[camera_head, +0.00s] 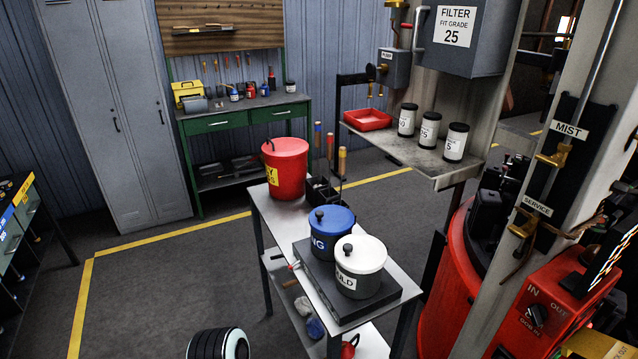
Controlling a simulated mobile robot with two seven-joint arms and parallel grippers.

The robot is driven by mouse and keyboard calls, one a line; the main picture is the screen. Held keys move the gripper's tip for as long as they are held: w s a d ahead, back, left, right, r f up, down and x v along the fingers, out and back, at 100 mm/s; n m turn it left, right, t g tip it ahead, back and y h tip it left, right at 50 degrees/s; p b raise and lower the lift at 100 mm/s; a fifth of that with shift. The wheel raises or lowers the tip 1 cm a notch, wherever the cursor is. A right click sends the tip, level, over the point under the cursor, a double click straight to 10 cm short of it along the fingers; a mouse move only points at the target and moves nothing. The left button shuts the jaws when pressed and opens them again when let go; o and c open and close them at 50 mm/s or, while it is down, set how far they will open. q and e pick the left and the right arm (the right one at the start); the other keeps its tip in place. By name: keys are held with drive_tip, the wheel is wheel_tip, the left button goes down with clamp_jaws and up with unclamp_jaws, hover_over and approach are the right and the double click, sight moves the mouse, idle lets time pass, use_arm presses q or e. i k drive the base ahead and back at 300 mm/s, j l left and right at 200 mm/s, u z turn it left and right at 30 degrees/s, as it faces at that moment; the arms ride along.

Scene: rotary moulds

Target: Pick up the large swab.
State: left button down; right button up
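Several upright swab-like handles stand in a black holder (325,192) at the far end of the metal cart, right of the red bucket. A white and black rounded part at the bottom edge looks like a piece of my own arm. Neither of my grippers is in view.
The cart (268,212) carries a red lidded bucket (286,168), a blue pot (331,222) and a white pot (360,268) on a dark slab. A shelf (410,151) with a red tray (367,119) and canisters stands right. Floor left of the cart is clear.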

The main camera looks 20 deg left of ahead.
sight(318, 126)
drive_tip(key=i+j, duration=0.15)
drive_tip(key=j, duration=0.65)
drive_tip(key=i+j+z, duration=0.15)
drive_tip(key=j, duration=1.4)
drive_tip(key=i+j+z, duration=0.15)
drive_tip(key=j, duration=0.65)
